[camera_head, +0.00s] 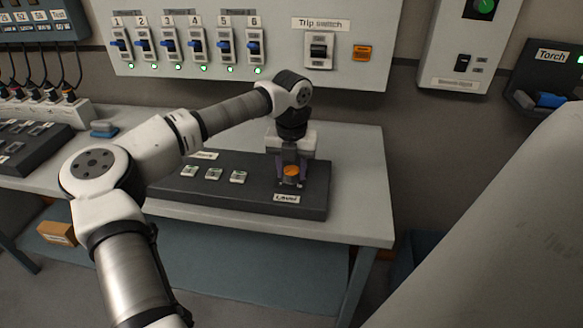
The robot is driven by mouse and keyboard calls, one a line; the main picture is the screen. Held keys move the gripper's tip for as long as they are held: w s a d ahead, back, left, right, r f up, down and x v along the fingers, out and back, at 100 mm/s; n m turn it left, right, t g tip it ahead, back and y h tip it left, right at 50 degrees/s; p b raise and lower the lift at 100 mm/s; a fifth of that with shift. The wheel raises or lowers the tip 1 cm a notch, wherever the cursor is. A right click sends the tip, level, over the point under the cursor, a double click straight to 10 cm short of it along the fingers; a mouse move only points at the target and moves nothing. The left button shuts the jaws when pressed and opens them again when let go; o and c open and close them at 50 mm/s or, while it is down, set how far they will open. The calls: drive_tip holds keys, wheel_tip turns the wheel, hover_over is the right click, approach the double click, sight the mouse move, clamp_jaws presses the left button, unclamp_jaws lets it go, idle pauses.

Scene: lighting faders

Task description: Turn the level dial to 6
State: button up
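The level dial (291,171) is a small round knob with an orange top, on the right end of a dark console (260,196) on the grey table. A white "Level" label (286,198) sits in front of it. My gripper (291,176) points straight down over the dial, with a finger on each side of it. The fingers look apart at the dial's width; whether they touch its sides is too small to tell. The dial's scale numbers and pointer cannot be read.
Several small light switches (214,174) sit on the console left of the dial. The wall panel (290,70) behind carries numbered blue-handled switches and a trip switch (319,50). The table's right part (355,190) is clear. A pale slanted surface (500,220) fills the lower right.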

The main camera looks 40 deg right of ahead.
drive_tip(key=c, duration=0.4)
drive_tip(key=shift+c, duration=0.2)
